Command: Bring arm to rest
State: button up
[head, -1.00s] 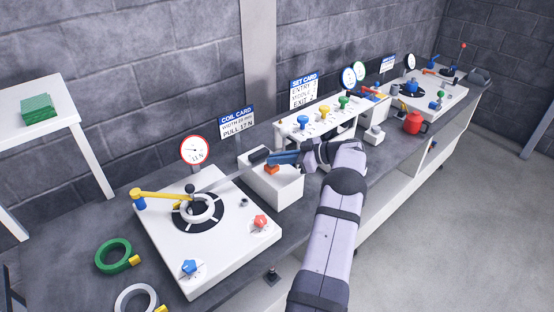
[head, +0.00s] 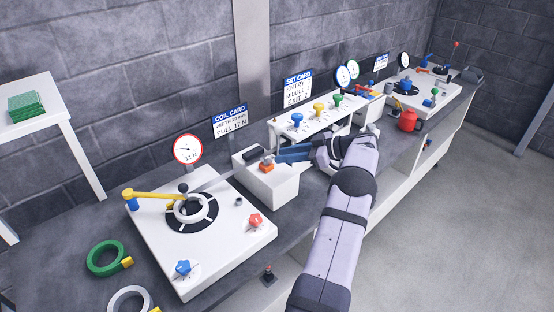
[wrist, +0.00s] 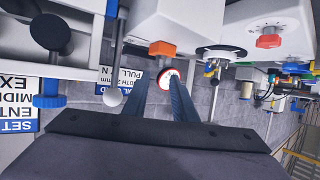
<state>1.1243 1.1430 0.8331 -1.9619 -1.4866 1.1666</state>
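My gripper (head: 280,154) is at the end of my arm, beside the white box (head: 262,182) with an orange knob (head: 266,164) on its top. In the head view its blue-grey fingers point left, close to the knob. In the wrist view my gripper (wrist: 159,80) shows two fingers with a gap between them and nothing held. The orange knob (wrist: 162,48) is beyond the fingertips there, apart from them. A round dial (wrist: 168,77) shows through the gap.
Left of the box is a white plate unit (head: 235,245) with a yellow lever (head: 155,195) and a dial (head: 187,149). A white stand (head: 310,128) with coloured knobs is behind my gripper. The floor at right is clear.

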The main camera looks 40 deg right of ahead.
jog(key=shift+v, duration=0.9)
